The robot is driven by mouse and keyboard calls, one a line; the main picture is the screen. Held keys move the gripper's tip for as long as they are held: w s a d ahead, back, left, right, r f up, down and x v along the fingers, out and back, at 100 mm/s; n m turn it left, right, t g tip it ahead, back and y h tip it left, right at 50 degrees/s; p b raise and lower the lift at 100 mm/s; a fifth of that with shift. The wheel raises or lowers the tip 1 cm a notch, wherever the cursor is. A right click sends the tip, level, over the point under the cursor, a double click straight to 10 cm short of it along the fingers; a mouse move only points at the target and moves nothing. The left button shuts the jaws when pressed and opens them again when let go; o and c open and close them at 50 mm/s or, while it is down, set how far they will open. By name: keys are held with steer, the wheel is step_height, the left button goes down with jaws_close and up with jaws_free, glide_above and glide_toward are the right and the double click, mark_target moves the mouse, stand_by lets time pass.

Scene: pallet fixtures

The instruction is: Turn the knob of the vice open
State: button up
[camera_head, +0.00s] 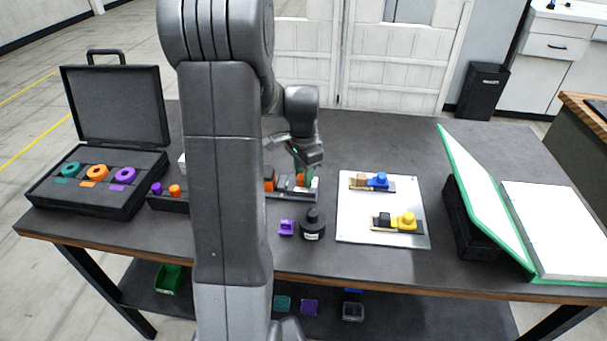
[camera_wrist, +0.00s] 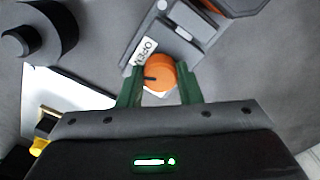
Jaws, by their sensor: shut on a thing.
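The vice (camera_wrist: 182,42) is a grey fixture on the dark table, with a white label reading OPEN (camera_wrist: 146,50) beside its knob. The knob (camera_wrist: 160,72) is round and orange, with a dark mark pointing left in the wrist view. My gripper (camera_wrist: 160,82) has its green fingers shut on the knob, one on each side. In the head view my gripper (camera_head: 303,178) points down at the fixture row behind the black bottle. The knob is mostly hidden there by my gripper and arm.
A black bottle (camera_head: 313,226) and a purple block (camera_head: 287,228) stand in front of the fixture row. A white board (camera_head: 383,204) with blue and yellow knobs lies to the right. An open case (camera_head: 88,205) with rings is at left, a green-edged binder (camera_head: 484,190) at right.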

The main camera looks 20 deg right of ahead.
steer(key=m, duration=0.4)
steer(key=shift+m, duration=0.4)
stand_by(0.4)
steer(key=o, duration=1)
steer(key=shift+c, duration=0.2)
steer(key=shift+r, duration=0.1)
step_height(320, 180, up, 14)
steer(key=shift+b, duration=0.3)
steer(key=shift+f, duration=0.25)
step_height(320, 180, down, 14)
steer(key=shift+r, duration=0.15)
